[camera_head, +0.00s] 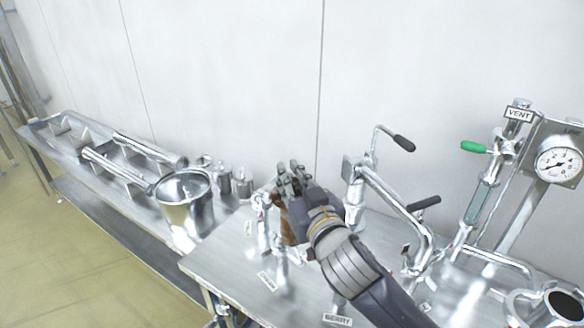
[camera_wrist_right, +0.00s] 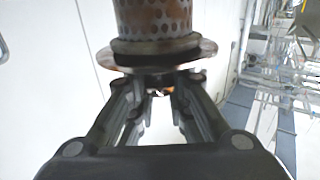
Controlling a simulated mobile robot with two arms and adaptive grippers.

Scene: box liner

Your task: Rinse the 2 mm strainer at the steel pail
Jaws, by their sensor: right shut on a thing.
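My right gripper (camera_head: 292,172) is shut on a strainer, over the left part of the steel table. In the right wrist view the strainer (camera_wrist_right: 155,18) is a perforated metal cylinder with brown staining and a wide flange, at the fingertips (camera_wrist_right: 160,82). In the head view the hand hides most of it; a brown part (camera_head: 288,226) shows below the hand. Its mesh size cannot be read. The steel pail (camera_head: 188,212) stands to the left of the hand, apart from it, with its top open. My left gripper is not in view.
A steel bench (camera_head: 70,168) at the left carries a perforated tube (camera_head: 150,150) and another tube (camera_head: 112,167). Small metal cups (camera_head: 224,182) stand right of the pail. Pipework with black handles (camera_head: 404,143), a green-handled valve (camera_head: 474,147) and a gauge (camera_head: 558,165) stand right.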

